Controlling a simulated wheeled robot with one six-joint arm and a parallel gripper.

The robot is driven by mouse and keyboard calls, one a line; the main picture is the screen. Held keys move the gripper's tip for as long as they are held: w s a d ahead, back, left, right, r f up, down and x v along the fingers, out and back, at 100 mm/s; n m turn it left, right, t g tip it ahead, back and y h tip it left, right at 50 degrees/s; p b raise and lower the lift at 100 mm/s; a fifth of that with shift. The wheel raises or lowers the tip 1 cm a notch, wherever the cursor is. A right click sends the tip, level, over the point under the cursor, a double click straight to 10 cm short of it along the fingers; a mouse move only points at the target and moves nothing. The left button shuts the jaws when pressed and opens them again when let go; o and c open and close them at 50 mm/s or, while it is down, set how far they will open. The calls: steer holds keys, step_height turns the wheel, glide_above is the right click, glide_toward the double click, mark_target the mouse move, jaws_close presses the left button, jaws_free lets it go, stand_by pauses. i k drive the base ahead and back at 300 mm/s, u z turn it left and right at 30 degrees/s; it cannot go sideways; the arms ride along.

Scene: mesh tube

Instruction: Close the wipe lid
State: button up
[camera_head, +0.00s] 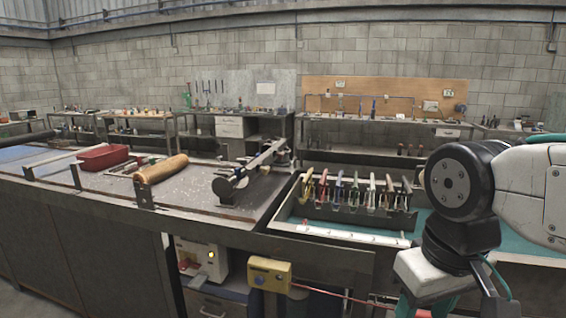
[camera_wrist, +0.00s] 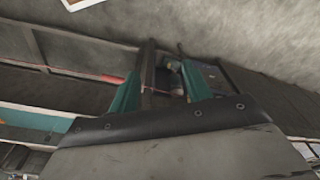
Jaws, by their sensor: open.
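I cannot make out a wipe container or its lid in either view. My gripper shows at the lower right of the head view (camera_head: 426,306), low in front of the bench, with its teal fingers partly cut off by the frame's bottom edge. In the wrist view my gripper (camera_wrist: 160,88) has its two teal fingers spread apart. Between and beyond them are a dark upright bar and some small, blurred items. I see nothing clearly held.
A tray (camera_head: 340,234) with several colored-handled tools stands on the bench left of my arm. A yellow control box (camera_head: 270,274) hangs on the bench front, beside a white unit (camera_head: 200,262) underneath. A tan roll (camera_head: 161,169) and red bin (camera_head: 102,157) lie farther left.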

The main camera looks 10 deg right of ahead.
mark_target(252, 175)
steer(key=z, duration=0.15)
steer(key=k, duration=0.4)
steer(key=u, duration=0.9)
steer(key=i, duration=1.5)
steer(key=z, duration=0.6)
